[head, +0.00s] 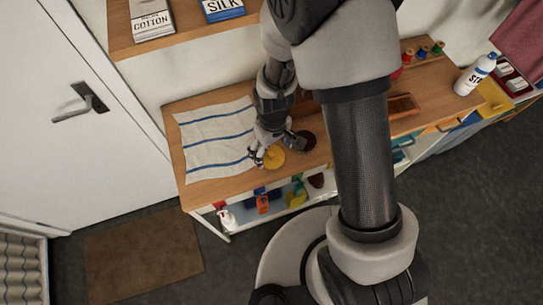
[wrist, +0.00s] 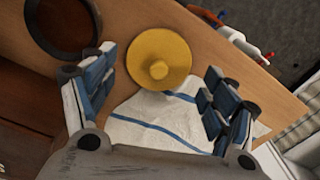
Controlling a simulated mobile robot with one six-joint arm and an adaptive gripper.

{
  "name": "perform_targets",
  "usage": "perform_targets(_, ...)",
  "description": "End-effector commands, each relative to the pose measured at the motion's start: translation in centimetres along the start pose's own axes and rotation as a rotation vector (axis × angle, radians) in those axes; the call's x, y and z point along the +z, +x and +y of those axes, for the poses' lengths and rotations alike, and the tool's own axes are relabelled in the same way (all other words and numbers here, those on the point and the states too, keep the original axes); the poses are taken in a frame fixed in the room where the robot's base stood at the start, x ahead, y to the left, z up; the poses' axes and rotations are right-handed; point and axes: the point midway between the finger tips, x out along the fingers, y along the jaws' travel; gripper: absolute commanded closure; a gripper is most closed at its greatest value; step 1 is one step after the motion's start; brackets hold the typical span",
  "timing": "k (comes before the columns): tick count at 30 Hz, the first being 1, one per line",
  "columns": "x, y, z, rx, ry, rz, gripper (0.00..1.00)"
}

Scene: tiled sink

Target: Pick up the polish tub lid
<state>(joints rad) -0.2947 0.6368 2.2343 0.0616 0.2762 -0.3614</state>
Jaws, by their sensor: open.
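The polish tub lid looks like a round yellow disc with a small raised knob in its middle. It shows in the wrist view (wrist: 172,48) and lies near the front edge of the wooden top in the head view (head: 275,160). My gripper (wrist: 160,68) is open, with one finger on each side of the lid in the wrist view and the lid a little beyond the fingertips. No contact shows. In the head view my gripper (head: 268,147) is just above and left of the lid, partly covering it. A dark round open tub (wrist: 68,48) sits beside the lid.
A white cloth with blue stripes (head: 213,140) lies left of the lid on the wooden top (head: 190,196). An orange-brown tray (head: 404,105), thread spools (head: 423,52) and a white bottle (head: 475,75) stand farther right. A shelf (head: 185,30) hangs above.

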Motion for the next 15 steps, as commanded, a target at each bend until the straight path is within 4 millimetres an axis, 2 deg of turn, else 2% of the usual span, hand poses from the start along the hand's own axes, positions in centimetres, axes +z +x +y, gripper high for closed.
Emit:
perform_targets(1,0.1,1.1,0.1,-0.001,0.001,-0.003,0.22)
perform_targets(6,0.1,2.8,0.1,-0.001,0.002,-0.002,0.22)
perform_targets(14,0.0,2.8,0.1,0.000,0.001,0.000,0.22)
perform_targets(15,0.0,2.8,0.1,0.000,0.001,0.000,0.24)
